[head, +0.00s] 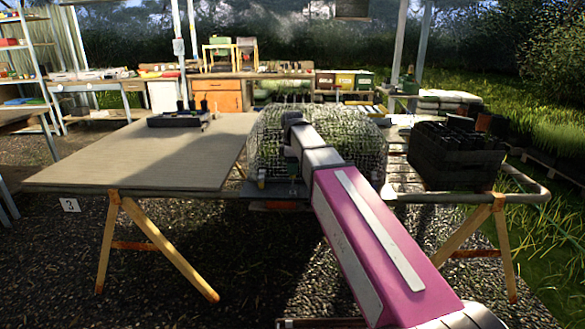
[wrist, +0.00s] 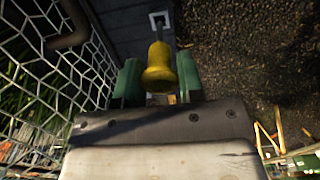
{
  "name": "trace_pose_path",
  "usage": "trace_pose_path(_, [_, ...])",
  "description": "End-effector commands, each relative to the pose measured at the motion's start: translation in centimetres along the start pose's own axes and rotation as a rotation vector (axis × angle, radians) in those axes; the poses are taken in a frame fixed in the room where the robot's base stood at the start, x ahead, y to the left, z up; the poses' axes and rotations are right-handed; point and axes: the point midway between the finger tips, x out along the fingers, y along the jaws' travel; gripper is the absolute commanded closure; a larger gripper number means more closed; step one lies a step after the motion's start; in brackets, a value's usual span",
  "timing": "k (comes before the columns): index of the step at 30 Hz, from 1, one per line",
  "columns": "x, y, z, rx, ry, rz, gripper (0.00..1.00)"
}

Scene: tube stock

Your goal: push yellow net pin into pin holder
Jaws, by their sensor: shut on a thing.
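The yellow net pin (wrist: 159,70) is between the green fingers of my gripper (wrist: 158,80) in the wrist view, and the gripper is shut on it. Its grey shank points up the picture toward a small white square fitting with a dark centre, which looks like the pin holder (wrist: 151,21). The shank's tip overlaps this fitting in the picture; I cannot tell how deep it sits. In the head view my gripper (head: 293,186) is low at the table's front edge, before the wire net, and the pin is too small to make out there.
The wire net (head: 345,135) bulges over the table close behind my gripper, and its mesh fills the left of the wrist view (wrist: 50,60). A black crate (head: 455,165) stands right. The left tabletop (head: 130,160) is mostly clear.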

Motion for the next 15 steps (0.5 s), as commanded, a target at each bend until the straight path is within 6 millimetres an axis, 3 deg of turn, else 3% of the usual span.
trace_pose_path(15, [0.80,-0.01,0.00,0.000,0.000,0.000,0.82])
